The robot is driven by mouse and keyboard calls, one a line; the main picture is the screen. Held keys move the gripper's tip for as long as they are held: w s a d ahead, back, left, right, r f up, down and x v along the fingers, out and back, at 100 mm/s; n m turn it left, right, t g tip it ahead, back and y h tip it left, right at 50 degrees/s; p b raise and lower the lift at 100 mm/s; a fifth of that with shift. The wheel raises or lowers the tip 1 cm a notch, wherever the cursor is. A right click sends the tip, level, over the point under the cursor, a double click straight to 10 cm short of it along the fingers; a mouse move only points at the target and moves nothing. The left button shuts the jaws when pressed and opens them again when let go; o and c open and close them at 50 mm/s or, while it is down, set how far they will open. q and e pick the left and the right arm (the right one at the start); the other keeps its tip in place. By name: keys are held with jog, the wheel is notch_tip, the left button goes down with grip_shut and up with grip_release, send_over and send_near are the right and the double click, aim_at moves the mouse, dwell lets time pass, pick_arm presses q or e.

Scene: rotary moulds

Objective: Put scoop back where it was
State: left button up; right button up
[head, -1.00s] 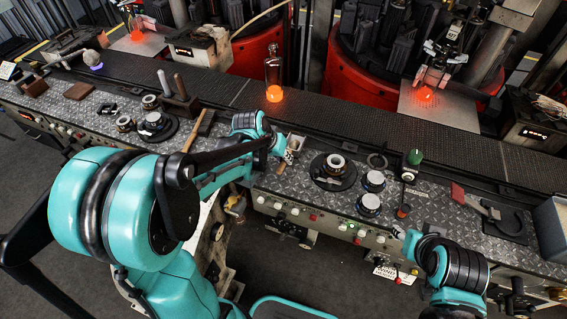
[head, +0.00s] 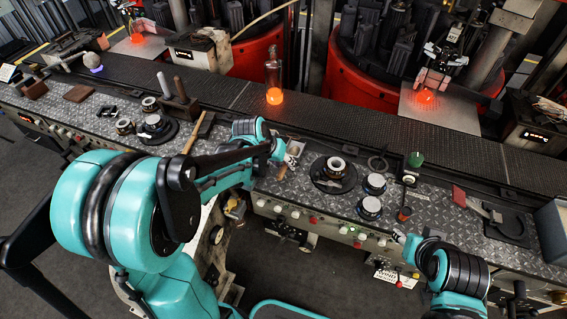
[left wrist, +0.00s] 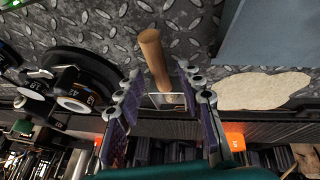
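The scoop has a small metal pan (head: 296,147) and a short wooden handle (head: 282,171), at the front edge of the bench in the head view. My left gripper (head: 285,157) is right at it and partly hides it. In the left wrist view the wooden handle (left wrist: 155,60) lies between the two fingers of my left gripper (left wrist: 160,85), with a gap visible on both sides. The fingers are apart.
A mould stand (head: 334,173) and two dial-topped cups (head: 376,183) stand right of the scoop. A wooden stick (head: 197,132) lies to its left. A bottle with a glowing base (head: 273,82) stands on the dark conveyor (head: 350,120) behind. The bench front carries knobs.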

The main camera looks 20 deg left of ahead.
pick_arm(q)
jog(key=p+v, duration=0.4)
jog(key=v, duration=0.6)
jog(key=s+d+r+t+y, duration=0.1)
jog(key=s, duration=0.6)
jog(key=s+d+r+t+y, duration=0.1)
jog(key=s+d+r, duration=0.1)
jog(key=s, duration=0.5)
jog(key=shift+t, duration=0.3)
jog(key=shift+d, duration=0.1)
